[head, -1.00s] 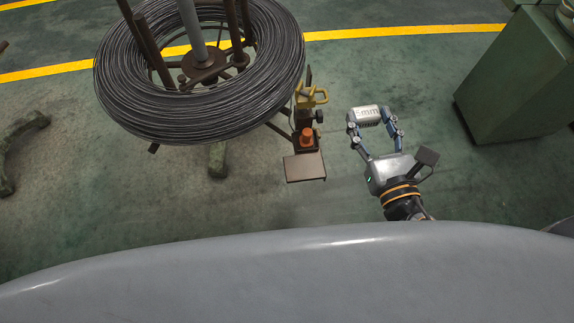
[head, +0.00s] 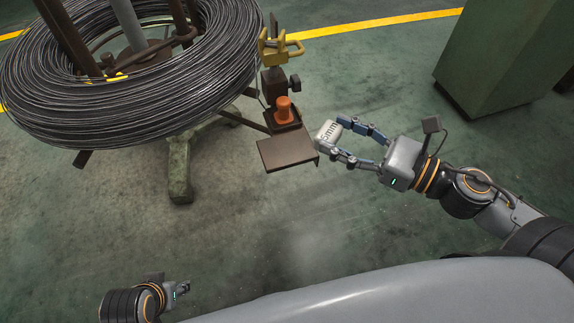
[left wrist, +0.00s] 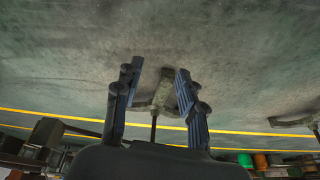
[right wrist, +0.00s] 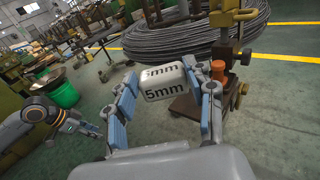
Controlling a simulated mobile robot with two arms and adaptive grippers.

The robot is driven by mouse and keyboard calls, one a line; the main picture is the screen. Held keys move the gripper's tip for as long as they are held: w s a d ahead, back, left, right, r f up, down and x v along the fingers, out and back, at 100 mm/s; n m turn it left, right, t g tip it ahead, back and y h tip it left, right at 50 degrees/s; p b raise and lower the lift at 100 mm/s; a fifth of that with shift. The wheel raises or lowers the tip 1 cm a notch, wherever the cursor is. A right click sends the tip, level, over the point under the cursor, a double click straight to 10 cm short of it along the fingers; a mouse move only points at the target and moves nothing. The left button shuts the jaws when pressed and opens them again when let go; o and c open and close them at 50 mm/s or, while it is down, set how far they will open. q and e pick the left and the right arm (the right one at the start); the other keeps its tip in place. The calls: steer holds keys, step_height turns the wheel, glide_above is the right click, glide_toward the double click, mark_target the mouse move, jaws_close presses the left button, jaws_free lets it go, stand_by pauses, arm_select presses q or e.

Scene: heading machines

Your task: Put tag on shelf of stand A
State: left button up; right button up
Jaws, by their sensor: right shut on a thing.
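The tag (head: 326,134) is a small white block with dark "5mm" lettering. My right gripper (head: 340,136) is shut on it and holds it just right of the stand's shelf, apart from it in the picture. The tag also shows between the blue fingers in the right wrist view (right wrist: 167,82). The shelf (head: 287,153) is a small bare brown plate on the front of the wire stand. In the right wrist view the shelf (right wrist: 188,107) is partly hidden by a finger. My left gripper (left wrist: 158,72) is open and empty, low at the left in the head view (head: 182,285).
A large wire coil (head: 150,90) sits on the stand above a green-grey foot (head: 180,165). An orange knob (head: 283,107) and a yellow clamp (head: 278,48) rise behind the shelf. A green cabinet (head: 500,50) stands at right. The floor in front is clear.

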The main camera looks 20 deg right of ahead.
step_height(320, 180, down, 3)
steer(key=n+g+y+b, duration=0.1)
steer(key=b, duration=0.2)
arm_select(q)
steer(key=w+d+r+t+h+b, duration=0.2)
steer(key=w+d+r+t+b, duration=0.15)
steer(key=w+r+t, duration=0.65)
arm_select(e)
glide_above(296, 151)
steer(key=f, duration=0.9)
steer(key=shift+s+d+f+b, duration=0.1)
steer(key=shift+s+b, duration=0.2)
steer(key=shift+b, duration=0.05)
steer(key=shift+w+f, duration=0.3)
steer(key=shift+f, duration=0.1)
step_height(296, 151, down, 3)
steer(key=shift+b, duration=0.85)
arm_select(q)
steer(key=w+d+r+t+h, duration=0.1)
steer(key=w+r+t, duration=0.1)
steer(key=r, duration=0.4)
steer(key=w+d+r+t+h, duration=0.1)
steer(key=w+d+r+t, duration=0.1)
steer(key=r+t, duration=0.2)
step_height(296, 151, up, 2)
steer(key=shift+m+t+h, duration=0.3)
steer(key=shift+m, duration=0.1)
steer(key=shift+w+d, duration=0.1)
arm_select(e)
steer(key=shift+f, duration=0.1)
